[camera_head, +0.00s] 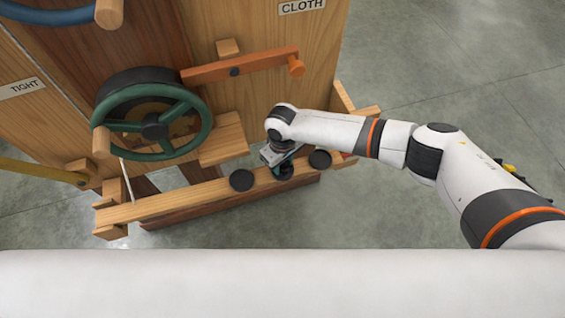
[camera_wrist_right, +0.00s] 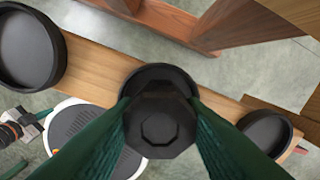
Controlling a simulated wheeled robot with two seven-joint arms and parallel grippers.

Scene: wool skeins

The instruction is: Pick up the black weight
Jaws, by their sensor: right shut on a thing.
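The black weight (camera_wrist_right: 160,128) has an eight-sided top and sits in the middle of the right wrist view, between the two green fingers of my right gripper (camera_wrist_right: 161,118). The fingers press on its sides. In the head view the right gripper (camera_head: 281,158) points down over a wooden beam (camera_head: 180,199), with the dark weight (camera_head: 284,172) showing below it. A round black cup (camera_wrist_right: 158,72) lies right under or behind the weight; I cannot tell whether they touch. My left gripper is not in view.
Two more round black cups sit on the beam, one to the left (camera_head: 241,180) and one to the right (camera_head: 320,159). A wooden machine stands behind, with a green handwheel (camera_head: 205,119) and a wooden crank arm (camera_head: 240,68). Open grey floor (camera_head: 440,75) lies to the right.

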